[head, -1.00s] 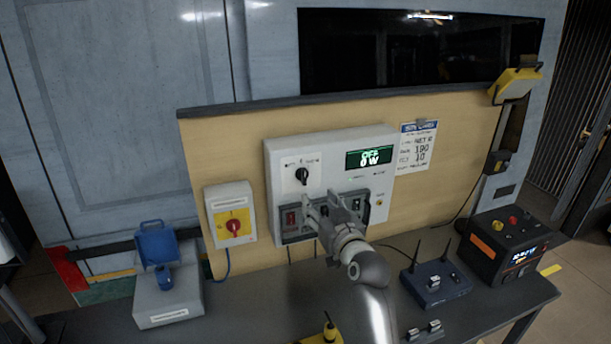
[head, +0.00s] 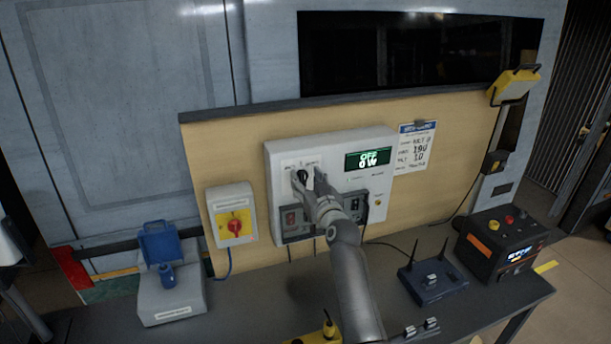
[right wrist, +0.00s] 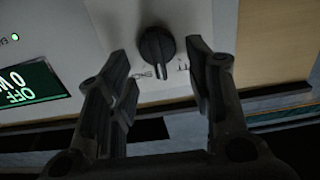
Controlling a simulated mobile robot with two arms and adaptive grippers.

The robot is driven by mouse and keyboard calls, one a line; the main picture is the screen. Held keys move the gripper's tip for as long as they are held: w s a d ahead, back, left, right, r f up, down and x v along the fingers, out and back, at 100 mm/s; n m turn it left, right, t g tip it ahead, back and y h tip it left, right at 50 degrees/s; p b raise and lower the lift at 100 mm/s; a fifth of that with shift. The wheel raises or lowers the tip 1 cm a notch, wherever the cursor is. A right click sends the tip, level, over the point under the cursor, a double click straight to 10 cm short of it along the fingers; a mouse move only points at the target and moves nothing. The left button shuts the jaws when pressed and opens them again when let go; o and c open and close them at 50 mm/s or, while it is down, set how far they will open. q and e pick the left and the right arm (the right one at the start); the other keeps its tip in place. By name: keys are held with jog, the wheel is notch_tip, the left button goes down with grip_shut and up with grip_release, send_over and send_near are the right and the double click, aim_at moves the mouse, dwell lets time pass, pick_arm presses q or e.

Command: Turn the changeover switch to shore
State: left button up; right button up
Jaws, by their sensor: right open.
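The changeover switch is a black rotary knob (head: 302,176) on a white plate at the upper left of the light grey panel box (head: 352,148). My right gripper (head: 309,178) is in front of the knob, which is partly hidden in the head view. In the right wrist view the knob (right wrist: 157,46) lies between and beyond the two open fingers of my right gripper (right wrist: 160,58). The fingers are on either side of it, apart from its body. Part of a plate label shows, upside down. My left gripper is not in view.
A green display (head: 368,158) reads OFF and 0 W. A red and yellow isolator (head: 234,226) is left of the box. A blue-lidded socket unit (head: 170,296), a router (head: 434,283) and a black power box (head: 500,243) stand on the bench.

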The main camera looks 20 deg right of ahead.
jog(key=shift+w, duration=0.8)
jog(key=c, duration=0.9)
jog(key=m, duration=0.4)
jog(key=shift+d+f, duration=0.1)
jog(key=shift+d, duration=0.1)
jog(key=shift+d+f+m, duration=0.1)
jog(key=shift+m, duration=1.15)
jog(key=shift+d+f+m, duration=0.1)
jog(key=shift+m, duration=1.15)
